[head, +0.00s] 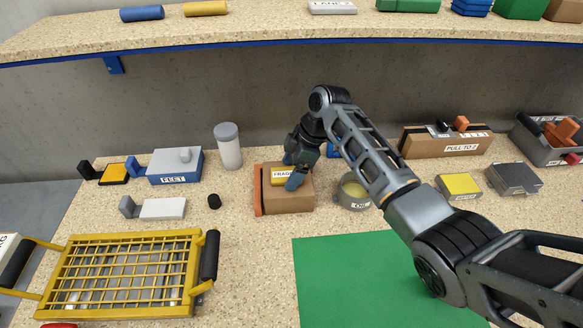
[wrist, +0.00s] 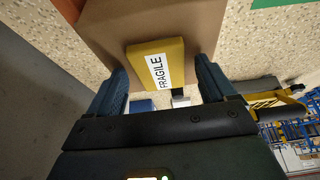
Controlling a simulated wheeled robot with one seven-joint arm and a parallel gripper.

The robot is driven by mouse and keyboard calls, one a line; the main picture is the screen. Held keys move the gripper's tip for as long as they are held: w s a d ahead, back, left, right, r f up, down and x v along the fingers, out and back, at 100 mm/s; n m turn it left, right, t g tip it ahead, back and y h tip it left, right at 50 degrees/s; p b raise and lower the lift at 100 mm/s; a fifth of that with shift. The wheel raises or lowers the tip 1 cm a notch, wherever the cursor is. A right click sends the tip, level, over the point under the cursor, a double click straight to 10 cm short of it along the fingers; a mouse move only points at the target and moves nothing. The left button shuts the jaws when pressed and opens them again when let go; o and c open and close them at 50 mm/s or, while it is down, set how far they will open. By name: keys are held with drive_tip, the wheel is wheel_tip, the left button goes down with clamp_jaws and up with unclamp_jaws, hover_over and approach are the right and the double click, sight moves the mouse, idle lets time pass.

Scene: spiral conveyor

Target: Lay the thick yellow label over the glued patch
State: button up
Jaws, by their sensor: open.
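The thick yellow label (head: 279,176), marked FRAGILE, is at the top of a brown cardboard box (head: 287,201). In the wrist view the label (wrist: 173,65) lies against the box (wrist: 112,25), its printed edge facing me. My gripper (head: 291,171) is over the box. In the wrist view its blue fingers (wrist: 160,70) are open, one on each side of the label, with a gap visible on both sides. The glued patch is not visible; I cannot tell whether the label covers it.
A grey canister (head: 229,146) and a small black cylinder (head: 213,201) stand to the left. A yellow grid rack (head: 125,277) fills the front left. A green mat (head: 345,270) lies clear in front.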

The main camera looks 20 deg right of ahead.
drive_tip(key=w+v, duration=0.1)
drive_tip(key=v, duration=0.6)
drive_tip(key=shift+s+r+b, duration=0.3)
drive_tip(key=shift+s+r, duration=0.1)
drive_tip(key=shift+s, duration=0.15)
drive_tip(key=shift+s, duration=0.1)
